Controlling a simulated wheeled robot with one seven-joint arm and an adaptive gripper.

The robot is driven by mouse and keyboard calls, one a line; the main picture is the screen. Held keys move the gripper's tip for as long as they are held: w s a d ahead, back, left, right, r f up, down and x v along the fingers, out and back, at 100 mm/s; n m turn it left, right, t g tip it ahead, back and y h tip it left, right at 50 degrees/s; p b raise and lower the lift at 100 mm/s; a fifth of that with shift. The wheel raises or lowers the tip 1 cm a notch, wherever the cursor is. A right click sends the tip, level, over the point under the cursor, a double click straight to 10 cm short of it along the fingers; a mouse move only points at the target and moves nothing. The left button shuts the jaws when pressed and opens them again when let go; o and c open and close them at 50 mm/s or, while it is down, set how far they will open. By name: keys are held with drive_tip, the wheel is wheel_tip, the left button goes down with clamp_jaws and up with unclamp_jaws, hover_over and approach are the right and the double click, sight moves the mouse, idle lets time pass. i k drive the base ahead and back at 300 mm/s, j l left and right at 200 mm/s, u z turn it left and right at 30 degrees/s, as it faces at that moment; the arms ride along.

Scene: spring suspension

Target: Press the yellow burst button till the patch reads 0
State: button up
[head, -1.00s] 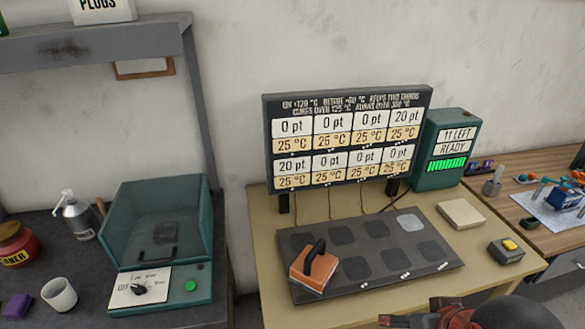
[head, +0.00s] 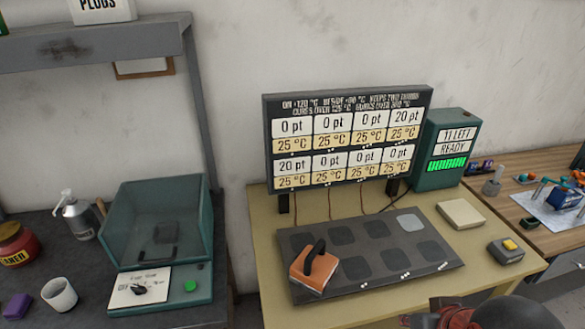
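The yellow burst button (head: 510,244) sits on a small dark grey box (head: 507,256) at the right of the yellow table. The display board (head: 350,137) shows 20 pt in the top right cell and the bottom left cell. Its other cells show 0 pt, and all show 25 °C. The dark patch mat (head: 450,262) has one pale patch (head: 410,222) at its back right; the other visible patches are dark. An orange block with a black handle (head: 316,270) stands on its front left. My gripper (head: 425,320) is partly cut off at the bottom edge, apart from the button.
A teal box (head: 451,122) reads 11 LEFT and READY above a green bar. A cream slab (head: 461,213) lies behind the button box. A teal hooded machine (head: 160,245) stands on the left bench. The table's front strip (head: 350,312) is clear.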

sight(509, 244)
drive_tip(key=z, duration=1.75)
drive_tip(key=i+j, duration=0.25)
drive_tip(key=i, duration=0.2)
drive_tip(key=i+j, duration=0.2)
drive_tip(key=i, duration=0.2)
drive_tip(key=z, duration=0.05)
